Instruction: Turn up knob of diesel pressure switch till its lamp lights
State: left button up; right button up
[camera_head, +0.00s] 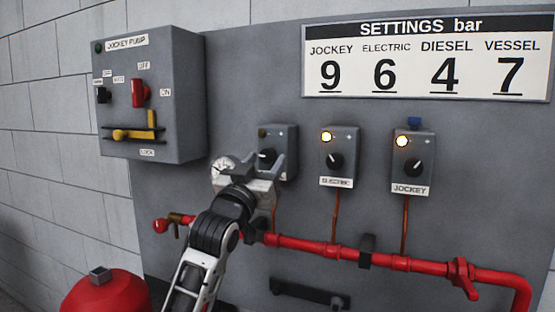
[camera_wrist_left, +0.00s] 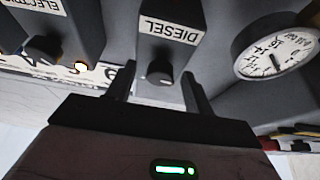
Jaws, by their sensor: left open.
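The diesel pressure switch (camera_head: 289,135) is the leftmost of three grey boxes on the panel. Its label, DIESEL, shows in the wrist view (camera_wrist_left: 169,31), upside down. Its lamp (camera_head: 262,133) looks dark. Its black knob (camera_wrist_left: 160,70) also shows in the head view (camera_head: 266,156), partly behind my gripper. My left gripper (camera_head: 270,168) is open in front of the box's lower part. In the wrist view its fingers (camera_wrist_left: 158,85) stand either side of the knob, with gaps; contact is not visible. My right gripper is not in view.
The electric switch (camera_head: 338,155) and jockey switch (camera_head: 413,162) have lit lamps. A white gauge (camera_wrist_left: 277,56) sits close beside the diesel box. A red pipe (camera_head: 330,248) runs below. The jockey pump box (camera_head: 180,95) is at left. A settings board (camera_head: 425,60) lists DIESEL 4.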

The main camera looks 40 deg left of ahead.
pick_arm(q)
jog(key=shift+w+a+r, duration=0.1)
jog(key=c, duration=1)
jog(key=shift+o, duration=0.2)
jog(key=shift+m+h, duration=0.4)
jog(key=shift+m, duration=0.4)
jog(key=o, duration=1)
jog(key=shift+c, duration=0.2)
